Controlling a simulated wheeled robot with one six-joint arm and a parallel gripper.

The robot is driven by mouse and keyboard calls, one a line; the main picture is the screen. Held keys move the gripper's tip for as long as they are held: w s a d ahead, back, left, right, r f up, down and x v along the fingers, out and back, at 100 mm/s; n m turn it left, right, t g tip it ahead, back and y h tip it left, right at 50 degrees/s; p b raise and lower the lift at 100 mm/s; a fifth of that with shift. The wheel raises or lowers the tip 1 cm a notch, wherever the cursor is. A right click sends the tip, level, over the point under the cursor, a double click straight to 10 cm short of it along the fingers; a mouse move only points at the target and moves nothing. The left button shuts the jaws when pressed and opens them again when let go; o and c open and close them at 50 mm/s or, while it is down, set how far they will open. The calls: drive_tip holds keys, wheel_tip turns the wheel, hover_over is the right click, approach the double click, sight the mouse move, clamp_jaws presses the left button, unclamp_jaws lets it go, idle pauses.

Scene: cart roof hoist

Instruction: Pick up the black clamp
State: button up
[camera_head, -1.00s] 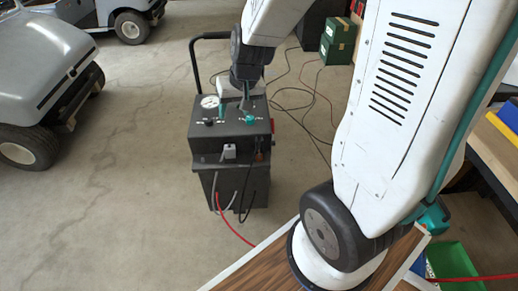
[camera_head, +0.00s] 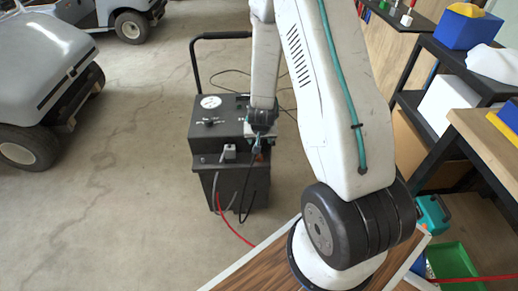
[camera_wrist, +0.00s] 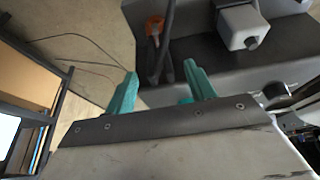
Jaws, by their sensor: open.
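My gripper (camera_wrist: 160,69) is open in the wrist view, its two teal fingers apart with nothing between the tips. Just beyond them, a slim dark upright shape (camera_wrist: 167,42) stands against the black cart; it looks like the black clamp or its cable, but I cannot tell where one ends. An orange-red piece (camera_wrist: 155,27) is right beside it. In the head view my wrist is at the cart's right front edge and hides the fingers. A black cable (camera_head: 247,193) hangs down the cart's front there.
The black cart (camera_head: 205,150) carries a round gauge (camera_head: 210,102) and a tall push handle (camera_head: 194,62). A grey block (camera_wrist: 243,27) with a knob sticks out at the wrist view's upper right. A dark-framed shelf (camera_head: 430,55) stands right.

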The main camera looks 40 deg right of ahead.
drive_tip(key=x, duration=0.4)
drive_tip(key=shift+f, duration=0.2)
drive_tip(key=shift+w, duration=0.1)
clamp_jaws()
drive_tip(key=shift+r, duration=0.15)
